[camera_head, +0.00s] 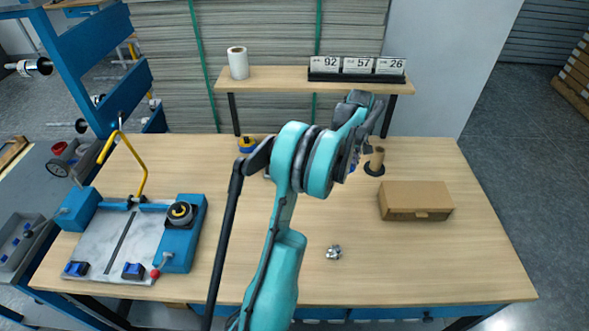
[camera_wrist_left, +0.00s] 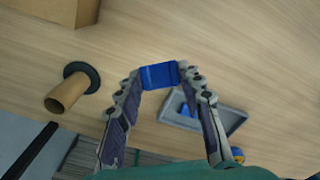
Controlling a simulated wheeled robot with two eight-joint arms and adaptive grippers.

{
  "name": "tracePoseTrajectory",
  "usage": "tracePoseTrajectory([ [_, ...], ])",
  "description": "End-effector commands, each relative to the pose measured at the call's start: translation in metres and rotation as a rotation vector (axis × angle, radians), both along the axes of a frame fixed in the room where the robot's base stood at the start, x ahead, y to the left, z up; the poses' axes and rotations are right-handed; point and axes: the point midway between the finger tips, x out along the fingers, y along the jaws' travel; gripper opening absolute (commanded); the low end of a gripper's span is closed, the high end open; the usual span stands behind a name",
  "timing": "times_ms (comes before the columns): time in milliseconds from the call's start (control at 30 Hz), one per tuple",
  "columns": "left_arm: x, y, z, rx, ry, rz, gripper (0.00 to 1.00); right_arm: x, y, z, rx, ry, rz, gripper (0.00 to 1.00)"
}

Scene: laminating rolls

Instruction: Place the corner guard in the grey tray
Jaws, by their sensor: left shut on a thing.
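My left gripper (camera_wrist_left: 160,75) is shut on the blue corner guard (camera_wrist_left: 159,77), which spans between its fingertips in the left wrist view. The grey tray (camera_wrist_left: 233,108) lies on the table beyond the guard, to its lower right in that view, with blue pieces in it. The guard looks above the table and apart from the tray; its exact height is unclear. In the head view my left arm covers most of the tray and of the gripper (camera_head: 362,150). My right gripper is not in view.
A cardboard tube on a black base (camera_head: 376,161) stands near the gripper, with a brown box (camera_head: 416,201) to its right. A yellow-and-blue roll (camera_head: 247,144) stands left of the arm. A blue cutting machine (camera_head: 120,240) fills the table's left. A small metal part (camera_head: 333,252) lies in front.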

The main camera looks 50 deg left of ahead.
Motion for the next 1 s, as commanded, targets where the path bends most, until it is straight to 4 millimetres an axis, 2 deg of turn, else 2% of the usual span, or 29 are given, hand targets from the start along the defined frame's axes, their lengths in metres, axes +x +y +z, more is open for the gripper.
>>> tracePoseTrajectory([
  [33, -0.001, 0.022, 0.000, 0.000, 0.000, 0.036, 0.21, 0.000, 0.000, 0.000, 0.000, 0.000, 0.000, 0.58],
  [200, -0.007, 0.074, -0.003, 0.000, 0.000, 0.128, 0.21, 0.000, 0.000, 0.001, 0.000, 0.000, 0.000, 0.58],
  [300, -0.010, 0.092, -0.003, 0.000, 0.000, 0.160, 0.21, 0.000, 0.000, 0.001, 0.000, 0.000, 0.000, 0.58],
  [467, -0.014, 0.109, -0.008, 0.000, 0.000, 0.184, 0.21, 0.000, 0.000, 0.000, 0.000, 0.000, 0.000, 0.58],
  [567, -0.020, 0.125, -0.018, 0.000, 0.000, 0.187, 0.21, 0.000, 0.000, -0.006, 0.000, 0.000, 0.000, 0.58],
  [800, -0.041, 0.178, -0.054, 0.000, 0.000, 0.188, 0.21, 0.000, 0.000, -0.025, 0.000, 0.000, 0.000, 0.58],
  [1000, -0.052, 0.208, -0.072, 0.000, 0.000, 0.184, 0.21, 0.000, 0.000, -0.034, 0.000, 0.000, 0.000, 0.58],
])
